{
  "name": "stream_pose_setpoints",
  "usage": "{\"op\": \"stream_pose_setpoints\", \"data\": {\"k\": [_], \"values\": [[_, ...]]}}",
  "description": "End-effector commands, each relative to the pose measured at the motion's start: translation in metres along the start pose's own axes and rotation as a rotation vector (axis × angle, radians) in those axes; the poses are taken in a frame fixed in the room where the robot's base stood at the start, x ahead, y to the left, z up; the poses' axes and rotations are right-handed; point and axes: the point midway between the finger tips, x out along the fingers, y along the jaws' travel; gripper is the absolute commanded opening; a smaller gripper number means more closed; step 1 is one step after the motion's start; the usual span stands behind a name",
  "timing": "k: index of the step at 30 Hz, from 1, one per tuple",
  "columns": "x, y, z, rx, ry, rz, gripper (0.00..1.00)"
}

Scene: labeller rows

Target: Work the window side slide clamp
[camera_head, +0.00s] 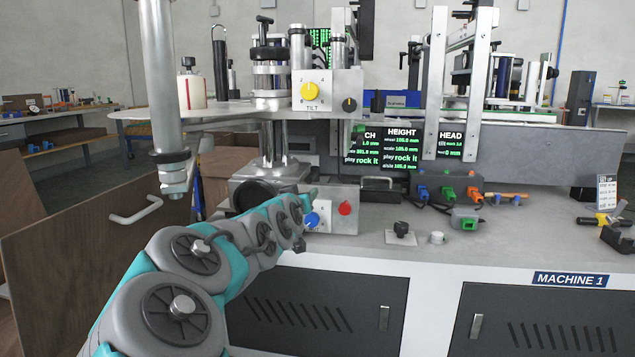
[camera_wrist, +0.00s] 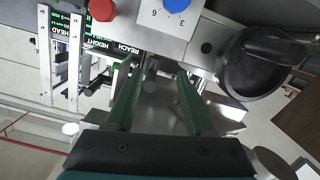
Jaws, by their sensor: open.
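In the wrist view my gripper (camera_wrist: 161,72) is open, its two green fingers apart with nothing seen held between them. A grey metal part of the machine lies beyond the fingertips; I cannot tell whether they touch it. A large black round knob (camera_wrist: 262,62) with a bar handle is right of the fingers; it also shows in the head view (camera_head: 258,195). No part is legibly marked as the window side slide clamp, so I cannot tell which it is. In the head view my wrist covers part of the control box (camera_head: 345,190), and the fingers are hardly visible.
The box carries a red button (camera_head: 345,208) and blue knob (camera_head: 312,220). Above are a yellow tilt knob (camera_head: 310,91) and black display panels (camera_head: 400,148). A grey post (camera_head: 163,80) hangs at left. Connectors and small parts lie on the right bench top (camera_head: 540,240).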

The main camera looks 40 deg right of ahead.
Motion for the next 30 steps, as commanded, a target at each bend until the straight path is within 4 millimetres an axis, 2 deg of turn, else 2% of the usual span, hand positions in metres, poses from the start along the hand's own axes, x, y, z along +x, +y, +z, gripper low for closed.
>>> {"op": "stream_pose_setpoints", "data": {"k": [3,7,11,22,30], "values": [[0.011,0.008,-0.016,0.014,0.085,0.018,0.53],[0.014,0.001,-0.025,0.025,0.13,0.004,0.53],[0.021,0.0,-0.028,0.026,0.134,0.003,0.53],[0.066,0.001,-0.032,0.024,0.131,0.003,0.53],[0.086,0.001,-0.036,0.024,0.131,0.003,0.53]]}}
